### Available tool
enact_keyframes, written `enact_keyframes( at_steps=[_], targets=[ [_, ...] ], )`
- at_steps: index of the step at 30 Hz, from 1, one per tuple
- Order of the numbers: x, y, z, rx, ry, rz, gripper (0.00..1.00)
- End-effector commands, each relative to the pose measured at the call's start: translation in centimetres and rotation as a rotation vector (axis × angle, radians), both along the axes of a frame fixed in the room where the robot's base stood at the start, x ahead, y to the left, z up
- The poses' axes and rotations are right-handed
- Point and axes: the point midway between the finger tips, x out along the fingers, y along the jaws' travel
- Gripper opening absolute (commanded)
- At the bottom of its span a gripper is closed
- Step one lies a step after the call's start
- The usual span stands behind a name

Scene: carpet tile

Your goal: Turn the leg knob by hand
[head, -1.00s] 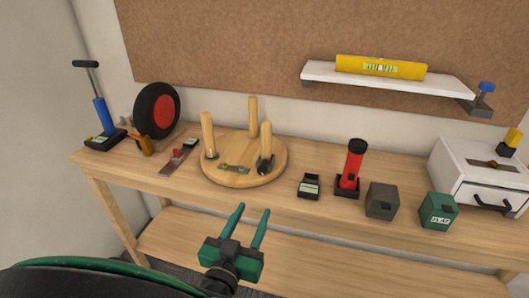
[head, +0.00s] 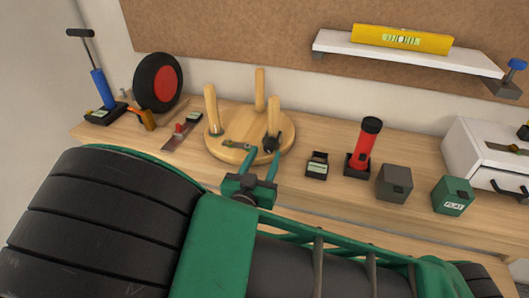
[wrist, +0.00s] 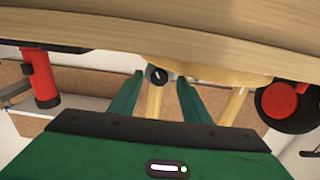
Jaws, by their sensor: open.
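An upturned round wooden stool (head: 222,147) lies on the bench with three legs pointing up. A dark leg knob (head: 271,141) sits at the base of its right front leg (head: 274,117). My gripper (head: 263,153) is open at the stool's front edge, its green fingers pointing at that leg. In the wrist view, which looks upside down, the round black knob (wrist: 157,75) with a pale mark shows between the two open fingertips (wrist: 160,78). I see no contact with the knob.
On the bench (head: 333,144), a small black device (head: 317,166), a red flashlight (head: 364,147), a grey box (head: 394,183) and a green box (head: 453,196) stand to the right. A wheel (head: 158,83) and a blue pump (head: 103,89) stand left.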

Motion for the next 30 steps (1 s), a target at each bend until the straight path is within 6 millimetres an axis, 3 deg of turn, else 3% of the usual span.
enact_keyframes(
  at_steps=[6, 14, 15, 20, 30],
  targets=[
    [1.4, -0.6, 0.0, 0.000, -0.001, -0.001, 0.43],
    [1.5, -0.6, 0.0, 0.000, -0.001, 0.000, 0.43],
    [1.5, -0.6, 0.0, 0.000, -0.001, 0.000, 0.41],
    [1.5, -0.6, 0.0, 0.000, -0.001, 0.000, 0.03],
    [1.5, -0.5, 0.0, -0.098, 0.036, 0.001, 0.02]
  ],
)
